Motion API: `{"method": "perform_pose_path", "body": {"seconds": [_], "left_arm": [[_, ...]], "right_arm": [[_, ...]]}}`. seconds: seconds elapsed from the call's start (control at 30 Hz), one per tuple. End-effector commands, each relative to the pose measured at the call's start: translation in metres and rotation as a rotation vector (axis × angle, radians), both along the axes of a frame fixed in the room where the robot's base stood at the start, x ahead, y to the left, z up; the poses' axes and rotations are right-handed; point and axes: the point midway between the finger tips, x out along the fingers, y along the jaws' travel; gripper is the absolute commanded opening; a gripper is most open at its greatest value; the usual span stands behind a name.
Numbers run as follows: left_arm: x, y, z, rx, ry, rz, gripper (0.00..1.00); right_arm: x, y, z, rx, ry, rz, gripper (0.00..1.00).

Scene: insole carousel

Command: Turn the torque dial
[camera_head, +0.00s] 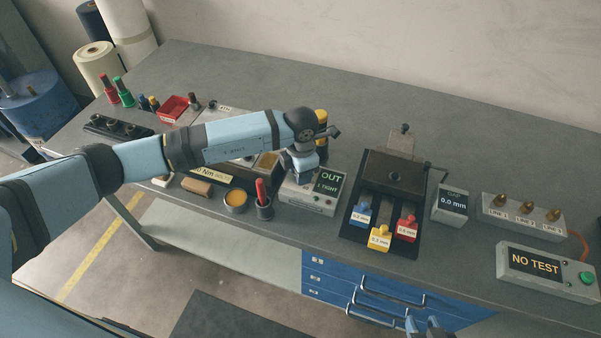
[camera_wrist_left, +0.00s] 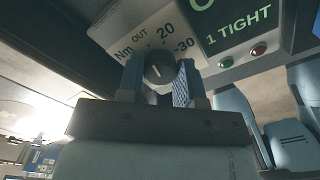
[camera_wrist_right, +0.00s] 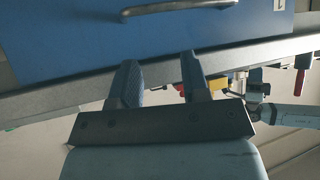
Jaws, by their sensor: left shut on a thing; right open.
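The torque dial (camera_wrist_left: 158,70) is a dark round knob with a light pointer line, set on a pale panel marked Nm, OUT, 20 and 30. My left gripper (camera_wrist_left: 160,82) is shut on the dial, one finger on each side. The pointer looks turned toward the OUT side, but its exact mark is hard to read. In the head view my left gripper (camera_head: 301,178) reaches down onto the torque box (camera_head: 312,198) and hides the dial. My right gripper (camera_head: 424,324) is open and empty, before the blue drawers (camera_wrist_right: 200,30).
Right of the torque box stand a black fixture (camera_head: 385,180) with blue, yellow and red tabs, and a gap gauge (camera_head: 450,202). The back right tabletop is clear.

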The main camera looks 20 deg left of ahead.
Motion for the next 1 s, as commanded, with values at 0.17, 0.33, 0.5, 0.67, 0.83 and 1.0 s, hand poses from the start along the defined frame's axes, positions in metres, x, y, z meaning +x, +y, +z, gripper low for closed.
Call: {"method": "perform_pose_path", "body": {"seconds": [0.17, 0.33, 0.5, 0.67, 0.83, 1.0], "left_arm": [[0.0001, 0.0000, -0.0002, 0.000, 0.000, 0.105, 0.10], [0.0000, 0.0000, 0.0002, 0.000, 0.000, 0.171, 0.10], [0.0001, -0.0001, 0.0005, 0.000, 0.000, 0.206, 0.10], [0.0001, 0.0000, 0.0007, 0.000, 0.000, 0.217, 0.10], [0.0003, 0.0000, 0.0008, -0.001, -0.001, 0.217, 0.10], [0.0003, 0.0000, 0.0008, -0.001, -0.001, 0.217, 0.40]], "right_arm": [[0.0006, 0.0006, -0.0021, 0.001, -0.003, 0.001, 0.43], [0.0009, 0.0017, -0.0017, 0.004, -0.006, 0.002, 0.43], [0.0009, 0.0022, -0.0023, 0.004, -0.006, 0.003, 0.43], [0.0008, 0.0022, -0.0027, 0.004, -0.005, 0.003, 0.43], [0.0004, 0.0020, -0.0038, 0.003, -0.003, 0.003, 0.43], [-0.0001, 0.0018, -0.0051, 0.002, -0.001, 0.002, 0.43]]}}
